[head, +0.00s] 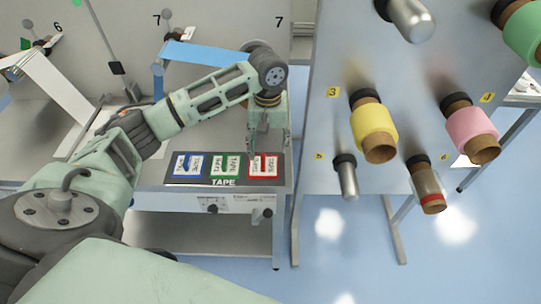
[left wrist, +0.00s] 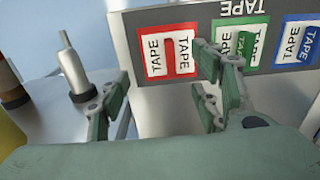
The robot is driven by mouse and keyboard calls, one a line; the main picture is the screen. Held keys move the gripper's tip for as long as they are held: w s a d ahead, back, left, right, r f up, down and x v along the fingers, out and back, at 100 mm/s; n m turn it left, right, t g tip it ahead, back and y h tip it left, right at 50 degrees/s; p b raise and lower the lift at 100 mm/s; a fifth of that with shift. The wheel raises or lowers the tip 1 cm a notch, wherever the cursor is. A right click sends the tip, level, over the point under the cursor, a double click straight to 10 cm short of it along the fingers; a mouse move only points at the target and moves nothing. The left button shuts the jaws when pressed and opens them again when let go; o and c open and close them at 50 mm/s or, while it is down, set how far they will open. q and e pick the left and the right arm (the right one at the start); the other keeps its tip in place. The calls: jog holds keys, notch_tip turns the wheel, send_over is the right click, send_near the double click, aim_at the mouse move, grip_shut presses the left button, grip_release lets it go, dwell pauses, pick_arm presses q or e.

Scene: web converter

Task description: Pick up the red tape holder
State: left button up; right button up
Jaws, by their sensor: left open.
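The red tape holder (head: 257,173) lies at the right end of a dark panel marked TAPE (head: 222,183), beside a green holder (head: 226,166) and a blue holder (head: 190,166). My left gripper (head: 268,146) points down over the red holder and hides part of it. In the left wrist view the red holder (left wrist: 152,68) shows beyond the fingers of my open left gripper (left wrist: 163,95). The right finger overlaps its edge in the picture; I cannot tell if they touch. My right gripper is not in view.
A grey upright panel (head: 335,60) with yellow (head: 376,127), pink (head: 470,128) and green (head: 525,32) rolls on spindles stands to the right. Blue (head: 205,54) and white (head: 50,85) webs run behind my left arm. Blue floor shows between the table and panel.

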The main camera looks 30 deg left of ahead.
aim_at(269, 166)
pick_arm(q)
jog(key=f, duration=0.1)
jog(key=f+p, duration=0.1)
jog(key=f, duration=0.1)
jog(key=shift+s+f+p, duration=0.3)
jog(key=shift+p, duration=0.05)
jog(key=f, duration=0.2)
jog(key=shift+w+f, duration=0.3)
jog(key=shift+f, duration=0.25)
jog(key=shift+s, duration=0.1)
jog(key=c, duration=1.4)
grip_shut()
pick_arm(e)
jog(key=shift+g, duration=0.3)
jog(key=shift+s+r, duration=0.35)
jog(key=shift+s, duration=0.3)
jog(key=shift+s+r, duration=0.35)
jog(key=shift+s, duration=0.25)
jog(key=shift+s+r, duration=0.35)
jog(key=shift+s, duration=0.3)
